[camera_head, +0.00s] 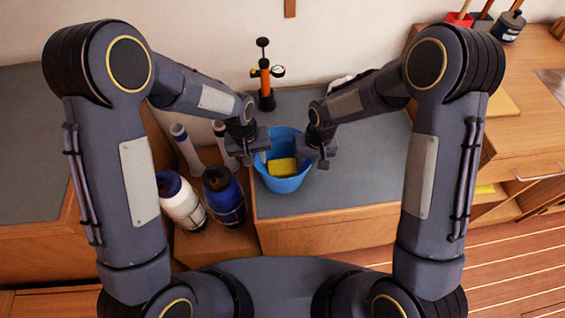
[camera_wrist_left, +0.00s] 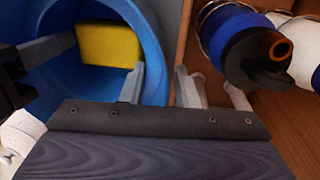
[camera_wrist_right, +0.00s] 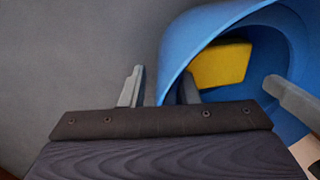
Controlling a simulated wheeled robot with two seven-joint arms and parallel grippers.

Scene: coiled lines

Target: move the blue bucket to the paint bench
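The blue bucket (camera_head: 268,178) stands upright on the grey top of a low wooden bench, with a yellow sponge-like block (camera_head: 282,167) inside. My left gripper (camera_head: 262,146) is at the bucket's left rim. In the left wrist view its fingers (camera_wrist_left: 158,88) are spread, one inside the bucket (camera_wrist_left: 150,35) and one outside. My right gripper (camera_head: 316,155) is at the right rim. In the right wrist view its fingers (camera_wrist_right: 160,90) are apart with the bucket wall (camera_wrist_right: 178,60) between them. I cannot tell which surface is the paint bench.
Bottle-like containers, one blue (camera_head: 223,192) and one white (camera_head: 181,203), stand left of the bucket. An orange pump (camera_head: 265,85) stands behind it. A wooden bench (camera_head: 535,110) with a drawer is at the right, holding brush pots (camera_head: 458,20) at its back. Grey top (camera_head: 365,165) right of the bucket is clear.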

